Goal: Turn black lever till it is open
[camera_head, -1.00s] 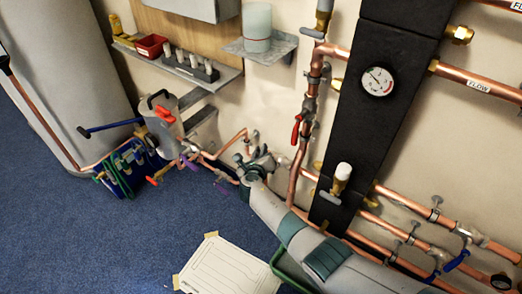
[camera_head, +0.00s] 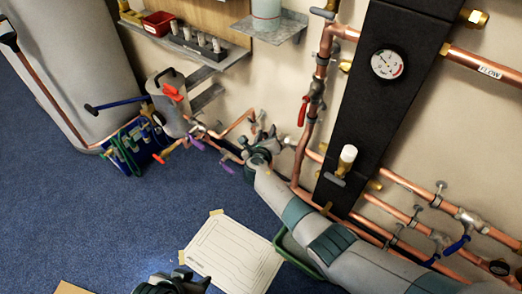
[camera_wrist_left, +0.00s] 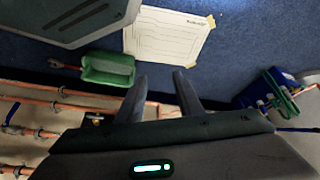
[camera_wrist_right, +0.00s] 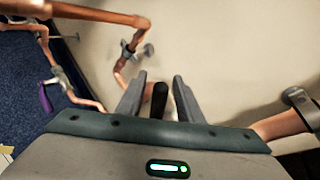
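The black lever (camera_wrist_right: 160,98) shows upright in the right wrist view, between the two fingers of my right gripper (camera_wrist_right: 159,96). Narrow gaps seem to remain on either side of it, so the fingers look open around it rather than clamped. In the head view my right gripper (camera_head: 262,139) is at the copper pipes near the wall, and the lever is hidden there. My left gripper (camera_head: 178,274) is low at the bottom edge of the head view, over the floor. In the left wrist view its fingers (camera_wrist_left: 162,88) are apart and empty.
A red lever (camera_head: 303,111) sits on the vertical pipe right of my right gripper. A purple lever (camera_head: 226,167) is to its left. A white sheet (camera_head: 235,250), a green tray (camera_wrist_left: 108,68) and a blue tool bag (camera_head: 128,150) are on the floor. A black panel (camera_head: 375,110) bears a gauge.

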